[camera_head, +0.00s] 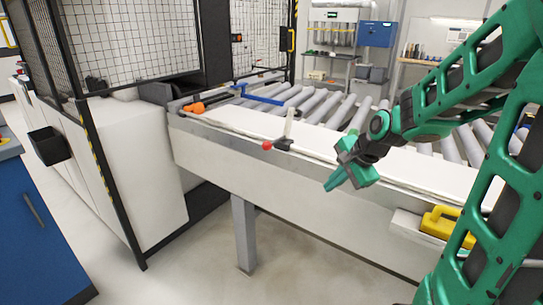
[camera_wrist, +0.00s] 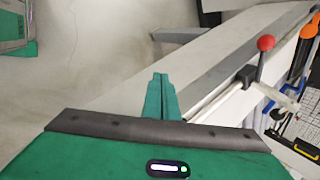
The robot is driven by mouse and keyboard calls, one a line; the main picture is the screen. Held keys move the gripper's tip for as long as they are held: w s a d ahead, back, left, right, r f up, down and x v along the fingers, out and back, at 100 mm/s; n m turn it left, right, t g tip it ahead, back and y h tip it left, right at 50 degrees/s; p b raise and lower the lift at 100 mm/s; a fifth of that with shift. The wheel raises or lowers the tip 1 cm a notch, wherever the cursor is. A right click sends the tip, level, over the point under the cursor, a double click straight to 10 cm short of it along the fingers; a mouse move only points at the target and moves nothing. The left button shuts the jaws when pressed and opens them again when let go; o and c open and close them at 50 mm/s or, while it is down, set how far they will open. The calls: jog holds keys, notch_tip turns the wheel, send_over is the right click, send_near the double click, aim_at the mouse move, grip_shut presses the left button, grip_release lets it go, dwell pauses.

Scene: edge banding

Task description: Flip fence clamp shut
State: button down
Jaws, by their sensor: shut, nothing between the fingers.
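The fence clamp has a black body (camera_head: 283,143) on the front edge of the conveyor table. Its red ball knob (camera_head: 267,145) sticks out past the edge toward the aisle, and a pale arm (camera_head: 289,122) stands upright from the body. In the wrist view the red knob (camera_wrist: 266,43) and black body (camera_wrist: 246,77) are at the right, on a metal rail. My green gripper (camera_head: 331,185) is in front of the table edge, to the right of the clamp and apart from it. Its fingers (camera_wrist: 160,80) are together and empty, pointing away from the wrist camera.
The white table strip (camera_head: 240,117) runs along the rollers (camera_head: 325,108). An orange-handled tool (camera_head: 193,107) lies at its left end, near the mesh guard (camera_head: 130,45). A yellow object (camera_head: 440,222) sits on a low ledge at right. The floor before the table is clear.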

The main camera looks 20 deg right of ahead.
jog(key=w+a+r+m+t+y, duration=0.2)
jog(key=w+m, duration=0.3)
jog(key=w, duration=0.2)
jog(key=w+a+r+m+t+y, duration=0.2)
jog(key=w+a+m+t, duration=0.1)
jog(key=w+m, duration=0.2)
jog(key=shift+w+r, duration=0.35)
jog(key=shift+w, duration=0.75)
jog(key=shift+a, duration=0.15)
jog(key=x, duration=1)
